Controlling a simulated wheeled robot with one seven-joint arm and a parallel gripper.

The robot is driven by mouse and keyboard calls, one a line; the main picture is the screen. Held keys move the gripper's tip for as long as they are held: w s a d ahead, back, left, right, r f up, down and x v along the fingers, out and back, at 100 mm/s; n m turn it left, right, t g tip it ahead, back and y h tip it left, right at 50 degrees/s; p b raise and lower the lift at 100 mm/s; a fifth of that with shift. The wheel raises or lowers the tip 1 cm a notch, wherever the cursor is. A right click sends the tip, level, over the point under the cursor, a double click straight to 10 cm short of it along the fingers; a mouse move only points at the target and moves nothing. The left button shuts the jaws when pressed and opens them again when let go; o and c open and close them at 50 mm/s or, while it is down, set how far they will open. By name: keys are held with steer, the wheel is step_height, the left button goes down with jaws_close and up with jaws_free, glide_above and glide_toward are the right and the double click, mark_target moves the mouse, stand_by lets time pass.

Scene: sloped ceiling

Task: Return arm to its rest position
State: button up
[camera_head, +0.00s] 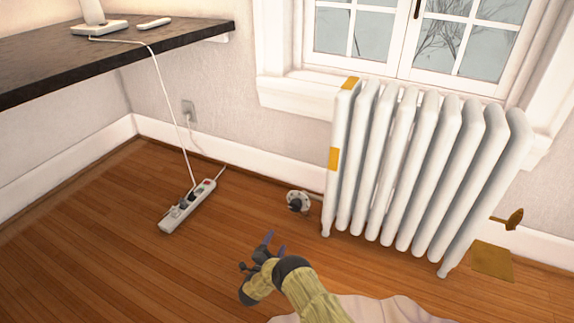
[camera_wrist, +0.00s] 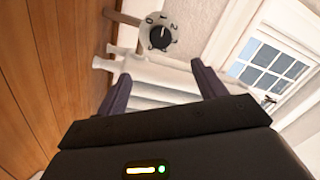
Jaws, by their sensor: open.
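My gripper (camera_head: 273,247) is low over the wooden floor, in front of the white radiator (camera_head: 400,170). In the wrist view my gripper (camera_wrist: 158,85) has its two dark fingers wide apart, with nothing between them. The radiator shows behind the fingers. A round valve knob (camera_head: 297,201) sits at the radiator's lower left in the head view. The knob also shows in the wrist view (camera_wrist: 159,37), with a numbered dial, beyond the fingertips and apart from them. My arm reaches in from the bottom of the head view.
A white power strip (camera_head: 187,206) lies on the floor at left, its cord running to a wall outlet (camera_head: 189,111). A dark shelf (camera_head: 110,58) juts out at upper left. A pale cloth (camera_head: 375,309) lies at the bottom.

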steer(key=w+a+r+n+g+y+p, duration=0.1)
steer(key=w+r+n+y+p, duration=0.2)
steer(key=r, duration=0.4)
steer(key=w+a+r+n+y+p, duration=0.1)
steer(key=w+a+r+n+y, duration=0.2)
steer(key=r, duration=0.5)
steer(key=d+r+n+g+y+p, duration=0.3)
steer(key=d+r+n+g+p, duration=0.1)
steer(key=r, duration=1)
steer(key=s+d+r+n+g+h+p, duration=0.1)
steer(key=s+d+r+n+g+p, duration=0.4)
steer(key=s+d+r, duration=0.95)
steer(key=s+d+r+g+h+p, duration=0.1)
steer(key=s+d+r+g+p, duration=0.3)
steer(key=s, duration=0.7)
steer(key=s+d+r+g+h+p, duration=0.1)
steer(key=s+d+r+p, duration=0.35)
steer(key=s, duration=0.75)
step_height(320, 180, up, 39)
steer(key=d+p, duration=0.1)
steer(key=p, duration=3.4)
steer(key=shift+w+n, duration=0.25)
steer(key=shift+n, duration=0.05)
steer(key=shift+d, duration=0.1)
